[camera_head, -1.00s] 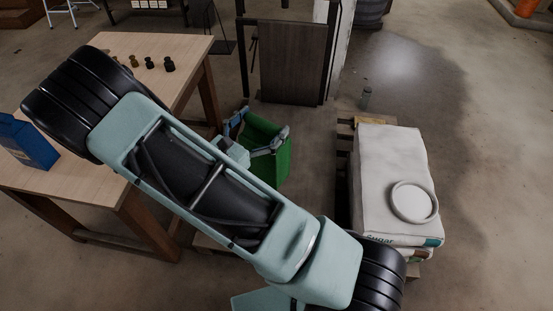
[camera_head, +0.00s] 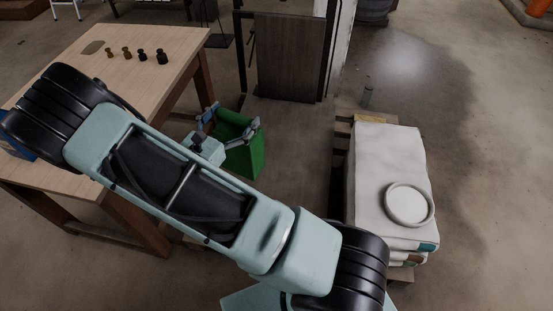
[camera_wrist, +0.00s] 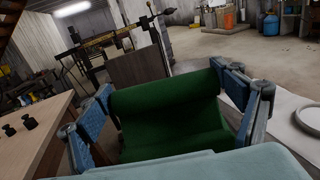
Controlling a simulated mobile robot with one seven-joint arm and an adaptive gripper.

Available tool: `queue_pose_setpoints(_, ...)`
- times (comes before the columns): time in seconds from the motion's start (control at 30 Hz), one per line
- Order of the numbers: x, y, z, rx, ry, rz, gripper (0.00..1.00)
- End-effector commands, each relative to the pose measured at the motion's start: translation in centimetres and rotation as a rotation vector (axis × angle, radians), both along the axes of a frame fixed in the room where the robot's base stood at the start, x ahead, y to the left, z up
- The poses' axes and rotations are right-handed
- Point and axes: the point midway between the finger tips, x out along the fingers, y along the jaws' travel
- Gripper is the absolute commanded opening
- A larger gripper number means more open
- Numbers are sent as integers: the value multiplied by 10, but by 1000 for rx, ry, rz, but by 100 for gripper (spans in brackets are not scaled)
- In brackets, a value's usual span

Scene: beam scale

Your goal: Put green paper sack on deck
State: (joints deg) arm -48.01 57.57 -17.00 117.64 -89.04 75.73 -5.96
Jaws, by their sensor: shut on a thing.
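My gripper (camera_head: 232,122) is shut on the green paper sack (camera_head: 246,152) and holds it between the table and the pallet. In the wrist view, the sack (camera_wrist: 170,115) fills the space between the blue-grey fingers (camera_wrist: 165,92). Its underside is hidden, so I cannot tell its exact height. The deck (camera_head: 290,125) appears as a flat grey-brown surface in front of the scale's dark upright panel (camera_head: 288,57). The sack is over or beside its left side; I see no clear contact. My arm hides part of the near area.
A wooden table (camera_head: 160,75) with several small dark weights stands at left. At right, white sugar sacks (camera_head: 385,165) with a round white dish (camera_head: 409,204) lie on a wooden pallet (camera_head: 343,128). The scale's beam (camera_wrist: 110,40) shows beyond the sack.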

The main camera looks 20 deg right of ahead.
Motion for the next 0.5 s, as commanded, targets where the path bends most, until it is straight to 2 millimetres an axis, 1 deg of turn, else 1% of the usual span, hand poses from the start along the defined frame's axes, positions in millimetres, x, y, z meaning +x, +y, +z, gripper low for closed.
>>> queue_pose_setpoints(0.03,11,-3,-15,-8,-11,-1,28)
queue_pose_setpoints(0.1,25,-5,-29,-8,-12,6,28)
queue_pose_setpoints(0.5,104,-17,-105,-7,-14,53,28)
